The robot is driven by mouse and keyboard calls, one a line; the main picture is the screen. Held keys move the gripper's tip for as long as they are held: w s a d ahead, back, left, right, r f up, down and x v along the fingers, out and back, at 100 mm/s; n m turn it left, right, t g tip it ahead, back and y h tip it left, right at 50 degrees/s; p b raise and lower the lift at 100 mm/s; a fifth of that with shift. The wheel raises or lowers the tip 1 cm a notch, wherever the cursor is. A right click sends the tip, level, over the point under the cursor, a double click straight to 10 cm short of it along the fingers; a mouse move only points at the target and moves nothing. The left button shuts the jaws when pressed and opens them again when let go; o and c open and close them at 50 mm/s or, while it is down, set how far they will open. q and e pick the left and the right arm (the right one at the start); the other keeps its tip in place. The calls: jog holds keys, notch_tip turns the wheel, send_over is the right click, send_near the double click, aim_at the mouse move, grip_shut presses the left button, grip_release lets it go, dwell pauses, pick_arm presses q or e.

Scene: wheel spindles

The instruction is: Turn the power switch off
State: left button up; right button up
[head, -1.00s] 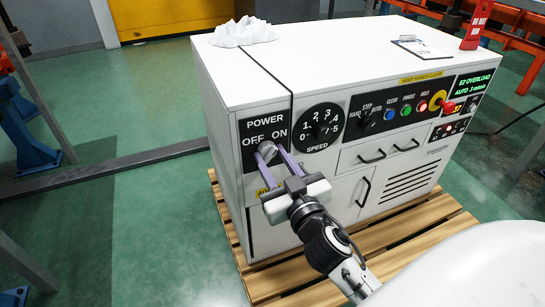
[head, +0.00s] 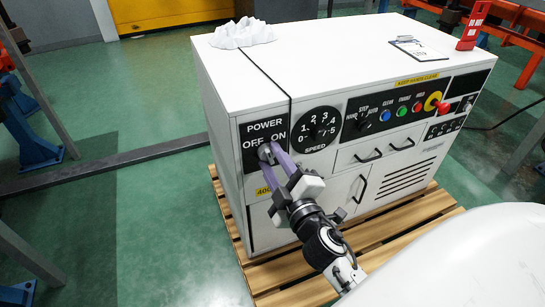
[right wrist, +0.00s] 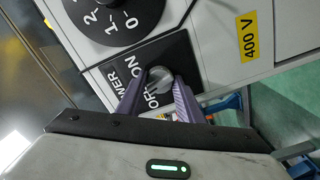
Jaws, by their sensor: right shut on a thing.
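The grey power switch knob (head: 264,151) sits on the black POWER OFF/ON plate (head: 266,128) on the white cabinet's front. In the head view it is partly hidden by my fingers. My right gripper (head: 271,151) is shut on the knob, its purple fingers on either side of it. In the right wrist view the knob (right wrist: 160,77) lies between the fingertips, and the gripper is rolled relative to the plate. The cabinet's display panel (head: 468,84) is dark. My left gripper is not in view.
The white cabinet (head: 340,52) stands on a wooden pallet (head: 385,238). A speed dial (head: 317,127), coloured buttons (head: 403,110) and a red emergency knob (head: 443,106) are to the right. A clipboard (head: 416,48) and crumpled white object (head: 241,33) lie on top.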

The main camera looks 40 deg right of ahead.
jog(key=n, duration=0.3)
jog(key=shift+p, duration=0.35)
jog(key=shift+n, duration=0.9)
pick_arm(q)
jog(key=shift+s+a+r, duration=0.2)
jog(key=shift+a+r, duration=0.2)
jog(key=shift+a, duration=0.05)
pick_arm(e)
jog(key=shift+n, duration=0.8)
jog(key=o, duration=1)
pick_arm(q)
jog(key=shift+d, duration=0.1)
